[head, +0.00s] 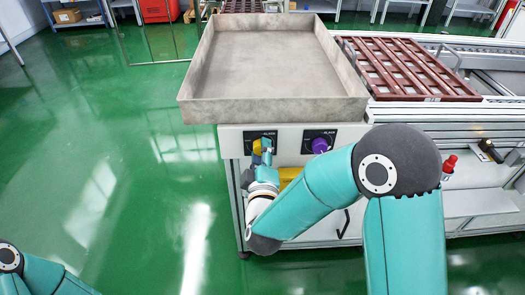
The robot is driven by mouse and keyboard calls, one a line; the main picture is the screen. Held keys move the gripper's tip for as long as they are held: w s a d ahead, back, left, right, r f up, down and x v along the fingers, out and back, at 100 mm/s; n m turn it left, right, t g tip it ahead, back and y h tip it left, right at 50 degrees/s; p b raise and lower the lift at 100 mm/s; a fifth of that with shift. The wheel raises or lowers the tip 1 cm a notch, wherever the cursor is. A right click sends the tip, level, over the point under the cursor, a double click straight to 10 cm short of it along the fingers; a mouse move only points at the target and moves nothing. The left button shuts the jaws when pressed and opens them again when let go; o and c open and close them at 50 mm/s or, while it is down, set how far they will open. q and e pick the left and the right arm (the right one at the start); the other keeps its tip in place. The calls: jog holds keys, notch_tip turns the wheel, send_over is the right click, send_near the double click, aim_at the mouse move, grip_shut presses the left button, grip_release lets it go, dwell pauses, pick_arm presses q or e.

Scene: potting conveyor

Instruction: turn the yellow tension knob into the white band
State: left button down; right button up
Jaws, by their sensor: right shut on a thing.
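The yellow tension knob (257,146) sits on a dark dial plate at the left of the grey front panel (233,143). My right gripper (264,150) is at this knob and shut on it, covering much of its face. The white band and the knob's pointer are too small or hidden to make out. My left arm shows only at the bottom left corner; its gripper is outside the picture.
A purple knob (320,145) is on the same panel, to the right. A large empty grey tray (270,60) lies above the panel. A brown slatted rack (410,70) and a red button (450,163) are further right. Green floor at left is open.

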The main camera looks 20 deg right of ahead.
jog(key=shift+s+a+f+n, duration=0.1)
jog(key=shift+a+f+n, duration=0.05)
jog(key=shift+f+n, duration=0.15)
jog(key=o, duration=0.9)
jog(key=shift+o, duration=1.2)
jog(key=shift+r, duration=0.1)
jog(key=shift+r, duration=0.1)
jog(key=v, duration=0.7)
jog(key=shift+s, duration=0.2)
